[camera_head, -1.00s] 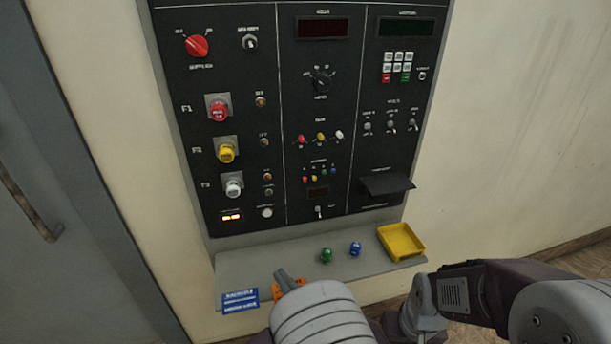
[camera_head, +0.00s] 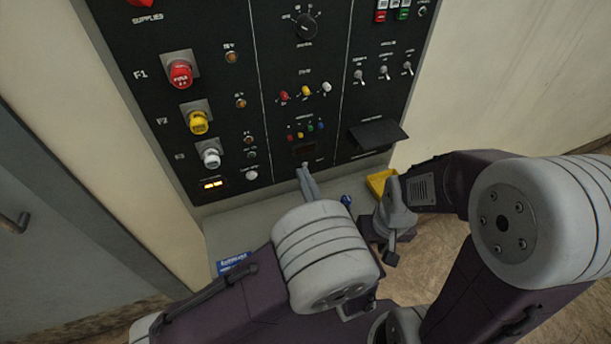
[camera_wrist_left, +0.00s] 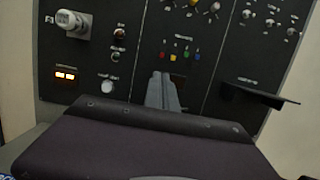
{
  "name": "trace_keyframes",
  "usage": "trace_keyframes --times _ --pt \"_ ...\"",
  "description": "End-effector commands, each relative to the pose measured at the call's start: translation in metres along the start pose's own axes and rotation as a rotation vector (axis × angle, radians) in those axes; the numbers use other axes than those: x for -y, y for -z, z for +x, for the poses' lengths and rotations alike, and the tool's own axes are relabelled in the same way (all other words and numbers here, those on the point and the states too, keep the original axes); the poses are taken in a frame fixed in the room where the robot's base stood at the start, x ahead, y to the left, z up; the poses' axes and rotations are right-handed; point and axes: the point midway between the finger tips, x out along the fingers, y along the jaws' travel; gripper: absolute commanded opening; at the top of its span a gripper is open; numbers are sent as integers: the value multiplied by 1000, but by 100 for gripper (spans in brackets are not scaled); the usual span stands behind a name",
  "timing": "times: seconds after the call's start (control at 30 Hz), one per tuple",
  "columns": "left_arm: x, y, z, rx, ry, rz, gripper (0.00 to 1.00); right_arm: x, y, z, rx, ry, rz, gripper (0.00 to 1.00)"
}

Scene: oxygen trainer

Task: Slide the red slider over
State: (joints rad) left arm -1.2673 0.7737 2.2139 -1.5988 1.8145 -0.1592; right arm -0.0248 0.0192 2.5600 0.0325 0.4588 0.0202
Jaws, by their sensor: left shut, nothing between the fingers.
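On the black panel (camera_head: 335,70), a row of small levers has a red one (camera_head: 283,96) at its left end, beside a yellow and a white one. Below it, a row of small coloured pieces also starts with red (camera_head: 290,136); it shows in the left wrist view too (camera_wrist_left: 163,55). I cannot tell which red piece is the slider. My left gripper (camera_head: 304,168) is shut and empty, its fingers pointing up at the panel's lower middle, below the coloured row. In the left wrist view its fingers (camera_wrist_left: 161,78) cover part of a small dark window.
A ledge (camera_head: 225,228) below the panel bears a blue label (camera_head: 233,263), a blue piece (camera_head: 346,200) and a yellow tray (camera_head: 377,184), partly hidden by my right arm. A dark shelf (camera_head: 378,134) juts out at the panel's lower right. A red mushroom button (camera_head: 180,73) stands out at left.

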Motion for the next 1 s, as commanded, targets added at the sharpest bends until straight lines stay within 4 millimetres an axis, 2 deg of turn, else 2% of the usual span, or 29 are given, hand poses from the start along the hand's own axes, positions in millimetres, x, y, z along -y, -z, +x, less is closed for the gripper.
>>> trace_keyframes --times 0.03,0.2,0.4,0.8,1.0 --pt "-2 -1 12 0 -7 0 0 0 0 -2 0 0 0 31" --pt "-1 -1 44 0 -5 -1 0 0 0 -4 0 0 0 31" --pt "-1 -1 65 0 -2 0 0 0 1 -6 0 0 0 31" --pt "0 -1 68 0 0 -1 0 0 1 -7 0 0 0 31" --pt "0 -22 74 0 0 0 0 1 3 -29 0 0 0 31"
